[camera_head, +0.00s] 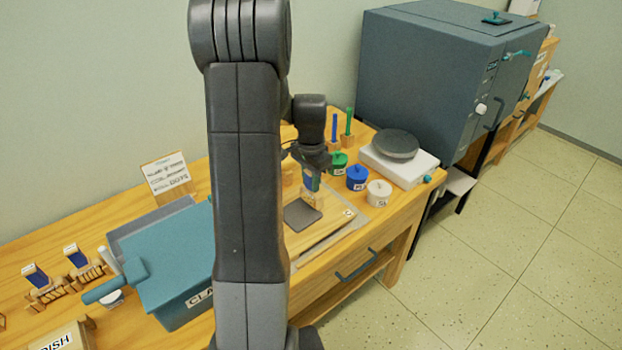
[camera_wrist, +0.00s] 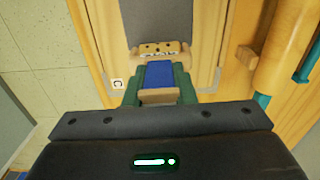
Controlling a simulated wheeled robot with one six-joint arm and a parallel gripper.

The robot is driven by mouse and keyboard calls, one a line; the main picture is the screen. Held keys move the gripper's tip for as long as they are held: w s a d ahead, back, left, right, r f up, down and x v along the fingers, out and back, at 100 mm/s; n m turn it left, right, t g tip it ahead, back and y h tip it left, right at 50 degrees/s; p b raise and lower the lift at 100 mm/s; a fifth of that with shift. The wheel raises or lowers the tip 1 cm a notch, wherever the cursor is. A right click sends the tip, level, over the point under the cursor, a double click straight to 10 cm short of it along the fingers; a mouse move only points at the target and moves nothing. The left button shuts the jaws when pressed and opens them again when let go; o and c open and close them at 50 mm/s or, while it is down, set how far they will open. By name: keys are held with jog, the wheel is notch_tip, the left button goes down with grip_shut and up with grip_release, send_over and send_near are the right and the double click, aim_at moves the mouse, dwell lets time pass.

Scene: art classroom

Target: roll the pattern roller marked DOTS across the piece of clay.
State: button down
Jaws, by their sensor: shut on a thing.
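My gripper (camera_wrist: 160,88) is shut on the blue handle (camera_wrist: 159,75) of a pattern roller. The roller's pale wooden barrel (camera_wrist: 160,49) carries dark dots and lies across the near edge of the clay in the wrist view. I cannot tell whether it touches the clay. The clay is a flat dark grey slab (camera_wrist: 156,18), also seen in the head view (camera_head: 302,215), on a wooden board (camera_head: 333,226). In the head view my gripper (camera_head: 311,172) is over the far side of the clay, and the barrel is not clear there.
Two blue-handled rollers (camera_head: 36,276) (camera_head: 77,257) rest on wooden stands at left. A teal clay bin (camera_head: 175,262) stands nearer the board. Green (camera_head: 338,163), blue (camera_head: 357,178) and white pots (camera_head: 379,193) stand right of the board, before a round-topped white device (camera_head: 408,167). A kiln (camera_head: 430,80) stands behind.

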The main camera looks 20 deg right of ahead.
jog(key=shift+f+b, duration=0.45)
jog(key=shift+f, duration=0.1)
dwell(0.9)
